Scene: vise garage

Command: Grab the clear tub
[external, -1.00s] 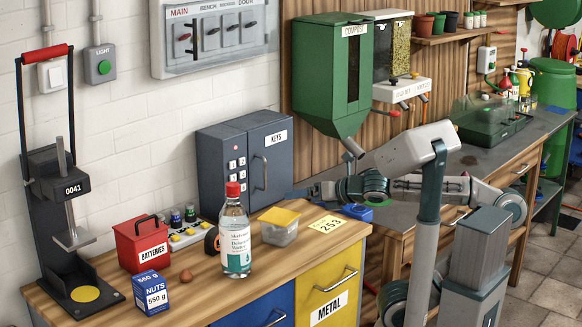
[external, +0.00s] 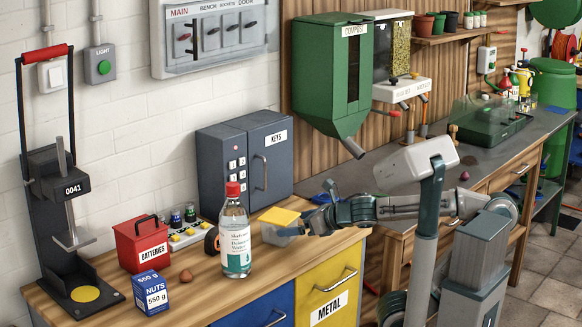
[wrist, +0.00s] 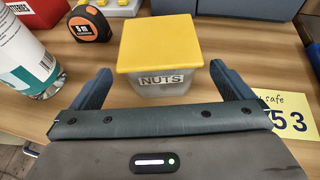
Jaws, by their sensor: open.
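The clear tub (wrist: 165,88) has a yellow lid (wrist: 160,45) and a NUTS label on its front. It stands on the wooden bench. In the external view the tub (external: 279,228) is right of the bottle, partly hidden by my gripper (external: 312,222). In the wrist view my gripper (wrist: 160,92) is open, with one finger on each side of the tub's lower front. The tub's near part lies between the fingertips.
A clear bottle (external: 235,235) stands just left of the tub. An orange tape measure (wrist: 90,23) is behind it on the left. A yellow 253 card (wrist: 288,115) lies to the right. The grey key cabinet (external: 246,165) stands behind.

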